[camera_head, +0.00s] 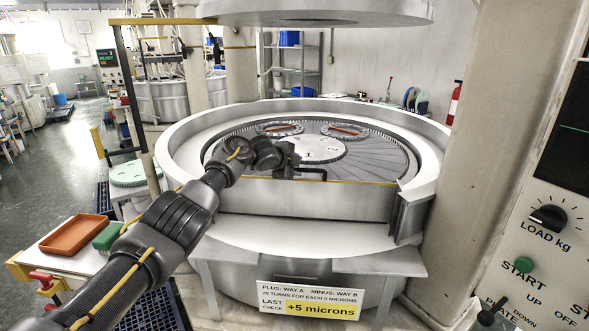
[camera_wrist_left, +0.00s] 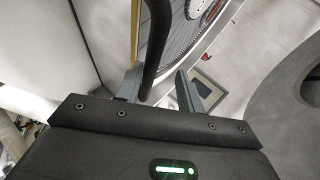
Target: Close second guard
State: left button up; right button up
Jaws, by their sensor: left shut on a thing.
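The lapping machine (camera_head: 430,190) has a wide round metal rim around a toothed plate (camera_head: 375,158). A curved grey guard (camera_head: 345,200) with a yellow top edge stands across the front opening of the rim. Its right end is near a dark upright bracket (camera_head: 408,218). A black bar handle (camera_head: 318,174) is at the guard's top; it also shows in the wrist view (camera_wrist_left: 158,40). My left gripper (camera_head: 292,165) is shut on this handle, with a finger on each side in the wrist view (camera_wrist_left: 158,90). My forearm hides the guard's left end. My right gripper is not in view.
A grey upper plate (camera_head: 320,12) hangs above the machine. A control panel (camera_head: 545,240) on a pillar stands close at the right. A side table with an orange tray (camera_head: 75,234) and a green brush (camera_head: 108,236) is at the left. A sign (camera_head: 310,300) hangs at the front.

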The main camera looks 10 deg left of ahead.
pick_arm(q)
jog(key=shift+o, duration=1.2)
jog(key=shift+w+r, duration=0.45)
jog(key=shift+r, duration=0.1)
jog(key=shift+o, duration=0.3)
jog(key=shift+w+f, duration=0.1)
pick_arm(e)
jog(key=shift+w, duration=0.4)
pick_arm(q)
jog(key=shift+a+f, duration=0.1)
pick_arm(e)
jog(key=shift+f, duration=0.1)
pick_arm(q)
jog(key=shift+b, duration=0.35)
jog(key=b+v, duration=0.5)
jog(key=v, duration=0.5)
jog(key=shift+s+f, duration=0.15)
jog(key=shift+s, duration=0.1)
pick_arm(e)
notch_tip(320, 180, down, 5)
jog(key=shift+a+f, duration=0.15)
pick_arm(q)
jog(key=shift+s, duration=0.2)
